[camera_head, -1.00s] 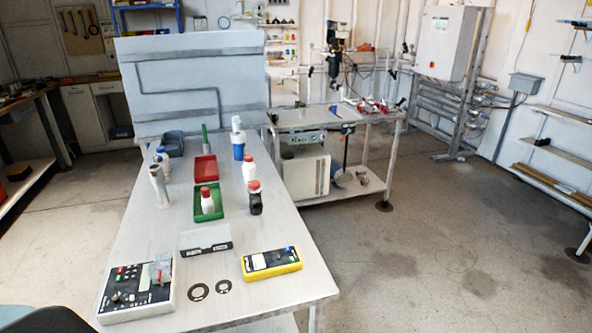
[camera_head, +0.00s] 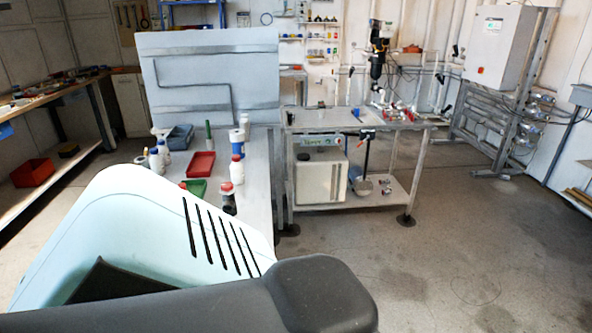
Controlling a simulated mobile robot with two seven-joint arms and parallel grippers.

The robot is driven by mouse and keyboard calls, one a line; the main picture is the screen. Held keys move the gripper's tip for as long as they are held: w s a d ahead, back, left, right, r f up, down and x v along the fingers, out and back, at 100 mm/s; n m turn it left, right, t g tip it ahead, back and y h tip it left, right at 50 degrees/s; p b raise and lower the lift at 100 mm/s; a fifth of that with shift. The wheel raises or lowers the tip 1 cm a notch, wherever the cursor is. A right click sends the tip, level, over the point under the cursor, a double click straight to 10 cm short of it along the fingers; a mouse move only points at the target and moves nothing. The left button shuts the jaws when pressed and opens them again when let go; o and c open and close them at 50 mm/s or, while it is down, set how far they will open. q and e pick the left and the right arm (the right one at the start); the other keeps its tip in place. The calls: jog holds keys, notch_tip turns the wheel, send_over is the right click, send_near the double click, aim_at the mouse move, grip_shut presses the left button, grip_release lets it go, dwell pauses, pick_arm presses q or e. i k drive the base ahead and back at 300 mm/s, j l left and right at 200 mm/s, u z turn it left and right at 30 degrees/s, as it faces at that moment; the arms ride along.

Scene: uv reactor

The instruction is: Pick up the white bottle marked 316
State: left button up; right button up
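Several bottles stand on the light table (camera_head: 258,182). Small white bottles (camera_head: 157,163) stand at the left side near a grey bin. A blue and white bottle (camera_head: 237,143) stands further back. No marking is readable, so I cannot tell which bottle is 316. A large pale and dark part of my own arm covers the front of the table. Neither gripper is in view.
A red tray (camera_head: 201,164) and a green tray (camera_head: 197,187) lie on the table. A dark bottle (camera_head: 228,202) stands near its right edge. A grey panel (camera_head: 210,70) rises behind. A second bench (camera_head: 340,118) stands to the right. The floor at right is clear.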

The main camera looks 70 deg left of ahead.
aim_at(238, 175)
jog(key=i+u, duration=0.15)
jog(key=i, duration=0.25)
jog(key=i+l+u, duration=0.2)
jog(key=i, duration=0.15)
jog(key=i+l+u, duration=0.15)
jog(key=i, duration=0.25)
jog(key=i+j+u, duration=0.1)
jog(key=i+u, duration=0.15)
jog(key=u, duration=0.2)
jog(key=i+u, duration=0.25)
jog(key=u, duration=0.15)
jog(key=i+u, duration=0.25)
jog(key=u, duration=0.2)
jog(key=i+j+u, duration=0.15)
jog(key=u, duration=0.2)
jog(key=i+u, duration=0.75)
jog(key=k, duration=0.05)
